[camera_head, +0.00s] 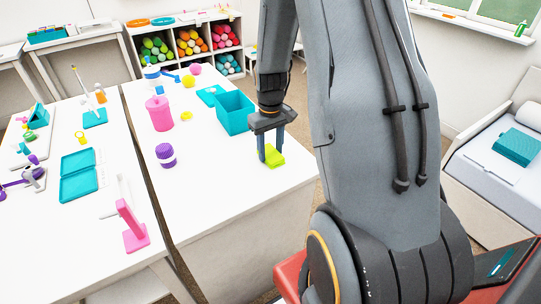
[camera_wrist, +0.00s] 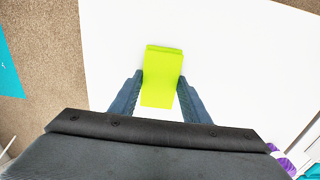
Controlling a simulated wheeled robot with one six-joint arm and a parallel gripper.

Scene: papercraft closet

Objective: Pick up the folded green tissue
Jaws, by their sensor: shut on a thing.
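The folded green tissue (camera_head: 274,157) is a bright lime-green rectangle at the right part of the white table. It also shows in the wrist view (camera_wrist: 163,72), extending forward from between the fingers. My gripper (camera_head: 270,155) points down at the tissue, with a finger on each side of it. In the wrist view my gripper (camera_wrist: 160,90) is shut on the tissue, near its close part. Whether the tissue touches the table is hard to tell.
A teal open box (camera_head: 236,113) stands just behind the gripper on the white table (camera_head: 215,200). A purple jar (camera_head: 166,156) and a pink canister (camera_head: 159,114) stand to the left. The table front is clear. A gap separates a second table (camera_head: 60,230).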

